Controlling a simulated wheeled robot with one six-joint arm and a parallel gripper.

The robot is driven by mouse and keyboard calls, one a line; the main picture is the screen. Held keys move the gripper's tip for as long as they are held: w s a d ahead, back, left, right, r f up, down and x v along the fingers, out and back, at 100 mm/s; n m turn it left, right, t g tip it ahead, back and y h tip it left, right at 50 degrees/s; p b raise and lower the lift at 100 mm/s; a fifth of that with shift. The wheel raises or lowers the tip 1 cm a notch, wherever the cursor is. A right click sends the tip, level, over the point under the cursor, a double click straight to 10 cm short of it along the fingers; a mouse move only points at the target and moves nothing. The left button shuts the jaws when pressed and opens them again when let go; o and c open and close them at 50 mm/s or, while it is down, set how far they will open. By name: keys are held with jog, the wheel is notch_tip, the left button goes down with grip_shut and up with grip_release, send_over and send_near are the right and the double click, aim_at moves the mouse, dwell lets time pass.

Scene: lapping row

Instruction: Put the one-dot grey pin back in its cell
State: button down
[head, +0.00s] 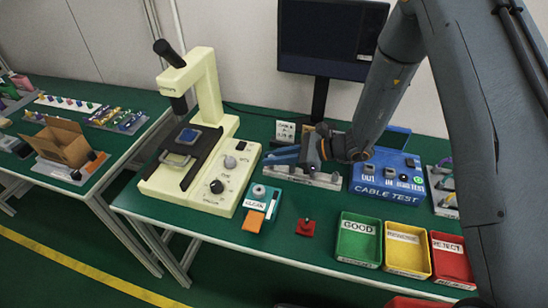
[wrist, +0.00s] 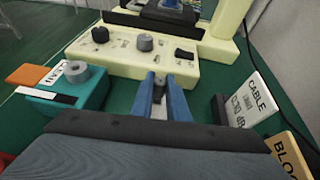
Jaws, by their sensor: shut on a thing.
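My gripper (head: 272,156) has its blue fingers pointing left in the head view, above the back of a light grey rack (head: 322,180). In the wrist view my gripper (wrist: 161,78) is shut on a small dark grey piece (wrist: 159,90), which looks like the grey pin. Its dot marks cannot be read. The head view does not show the pin clearly between the fingers. The rack holds a few small dark pieces along its top. My gripper and wrist hide part of it, so I cannot tell which cell is empty.
A cream microscope (head: 207,165) stands left of the rack. The blue CABLE TEST box (head: 388,178) is at right; green, yellow and red trays (head: 358,238) line the front.

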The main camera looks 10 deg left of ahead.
jog(key=shift+f+b, duration=0.45)
jog(key=shift+f, duration=0.3)
jog(key=c, duration=1.6)
grip_release()
jog(key=shift+c, duration=0.2)
jog(key=shift+d, duration=0.1)
jog(key=b+v, duration=0.2)
jog(key=v, duration=0.5)
jog(key=shift+d+r, duration=0.2)
jog(key=shift+d, duration=0.15)
jog(key=shift+s, duration=0.1)
